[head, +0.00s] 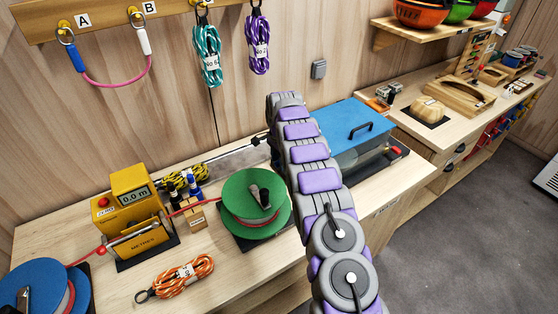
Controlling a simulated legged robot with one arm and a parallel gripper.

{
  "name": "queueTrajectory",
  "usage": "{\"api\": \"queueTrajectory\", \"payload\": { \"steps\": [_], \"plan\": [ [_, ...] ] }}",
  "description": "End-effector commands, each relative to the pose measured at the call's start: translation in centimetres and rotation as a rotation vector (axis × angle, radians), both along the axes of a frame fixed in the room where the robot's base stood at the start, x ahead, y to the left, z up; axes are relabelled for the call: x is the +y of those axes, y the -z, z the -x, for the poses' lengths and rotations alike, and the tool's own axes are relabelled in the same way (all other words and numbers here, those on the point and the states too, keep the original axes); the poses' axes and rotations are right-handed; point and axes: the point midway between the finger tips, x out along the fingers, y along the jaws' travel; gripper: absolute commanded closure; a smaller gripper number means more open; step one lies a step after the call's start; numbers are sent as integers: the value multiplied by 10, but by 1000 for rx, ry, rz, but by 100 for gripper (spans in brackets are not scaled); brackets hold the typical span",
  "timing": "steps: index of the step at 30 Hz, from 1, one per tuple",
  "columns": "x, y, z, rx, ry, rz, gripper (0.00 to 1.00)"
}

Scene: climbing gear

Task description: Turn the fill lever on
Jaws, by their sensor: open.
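My arm reaches up across the workbench, and its far end bends down behind its own links. A small dark part of my gripper (259,140) shows just left of the arm, above a grey metal rail. Most of my gripper is hidden, and I see nothing held in it. A clear tub with a blue lid (345,122) and a dark handle stands right of the arm. I cannot make out the fill lever; the arm covers the area between the rail and the tub.
A green reel (240,215) lies in front of the rail. Left of it stand a yellow meter (135,215) and a blue reel (30,287). An orange rope coil (183,275) lies at the front. Teal rope (207,55) and purple rope (258,45) hang on the wall.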

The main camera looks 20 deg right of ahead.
Motion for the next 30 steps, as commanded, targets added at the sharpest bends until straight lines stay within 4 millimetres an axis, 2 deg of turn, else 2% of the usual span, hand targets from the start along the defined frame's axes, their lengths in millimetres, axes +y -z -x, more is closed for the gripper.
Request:
{"api": "queueTrajectory", "payload": {
  "steps": [6,22,30],
  "plan": [
    [0,0,0,0,0,0,49],
    [0,0,0,-1,-1,0,100],
    [0,0,-1,-1,-1,0,100]
  ]
}}
